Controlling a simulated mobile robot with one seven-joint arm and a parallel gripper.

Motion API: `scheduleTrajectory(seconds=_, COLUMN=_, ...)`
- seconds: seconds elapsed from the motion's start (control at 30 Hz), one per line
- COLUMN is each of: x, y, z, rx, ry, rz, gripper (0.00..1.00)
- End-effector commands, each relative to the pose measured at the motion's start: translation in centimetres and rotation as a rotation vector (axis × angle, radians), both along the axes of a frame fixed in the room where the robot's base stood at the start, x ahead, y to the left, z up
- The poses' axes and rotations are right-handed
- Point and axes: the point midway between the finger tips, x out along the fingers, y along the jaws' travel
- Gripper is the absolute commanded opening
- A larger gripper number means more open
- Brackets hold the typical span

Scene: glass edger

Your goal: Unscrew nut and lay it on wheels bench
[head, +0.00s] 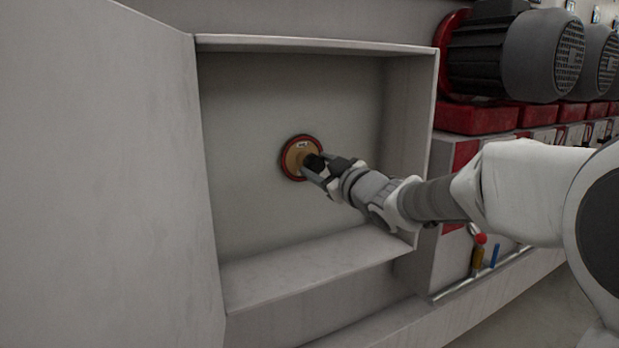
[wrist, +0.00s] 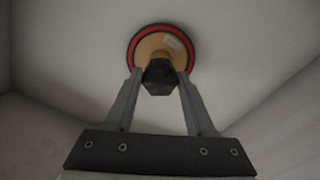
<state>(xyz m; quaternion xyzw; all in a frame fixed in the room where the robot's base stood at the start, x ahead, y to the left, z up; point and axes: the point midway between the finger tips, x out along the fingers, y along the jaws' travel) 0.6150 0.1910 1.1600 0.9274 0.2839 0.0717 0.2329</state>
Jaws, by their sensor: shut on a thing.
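A round wheel (head: 291,157) with a tan face and a red and dark rim is mounted on the back wall of an open, box-like recess. In the wrist view the wheel (wrist: 148,42) shows behind a dark nut (wrist: 159,76) at its centre. My gripper (wrist: 159,84) has one finger on each side of the nut and is shut on it, in front of the wheel's face. In the head view my gripper (head: 311,166) covers most of the nut. The wheels bench cannot be made out in either view.
A large pale door or panel (head: 100,180) stands at the left of the recess. The recess has a bottom ledge (head: 310,265) and side wall (head: 410,140) close to my arm. Grey motors (head: 530,55) on red mounts stand at the right, above small coloured handles (head: 480,255).

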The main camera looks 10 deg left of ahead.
Motion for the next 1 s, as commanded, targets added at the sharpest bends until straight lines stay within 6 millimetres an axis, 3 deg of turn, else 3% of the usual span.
scheduleTrajectory(seconds=0.03, x=-0.02, y=0.01, z=-0.69, rx=-0.046, ry=-0.030, rz=-0.001, gripper=0.00)
scheduleTrajectory(seconds=0.4, x=0.00, y=-0.08, z=-0.40, rx=-0.394, ry=-0.265, rz=-0.002, gripper=0.00)
scheduleTrajectory(seconds=0.7, x=0.01, y=-0.08, z=-0.11, rx=-0.424, ry=-0.283, rz=-0.001, gripper=0.00)
scheduleTrajectory(seconds=0.73, x=0.01, y=-0.08, z=-0.11, rx=-0.424, ry=-0.283, rz=-0.001, gripper=0.58)
scheduleTrajectory(seconds=0.8, x=0.01, y=-0.08, z=-0.11, rx=-0.423, ry=-0.282, rz=-0.001, gripper=0.71)
scheduleTrajectory(seconds=1.0, x=0.00, y=-0.06, z=-0.07, rx=-0.422, ry=-0.283, rz=-0.001, gripper=0.72)
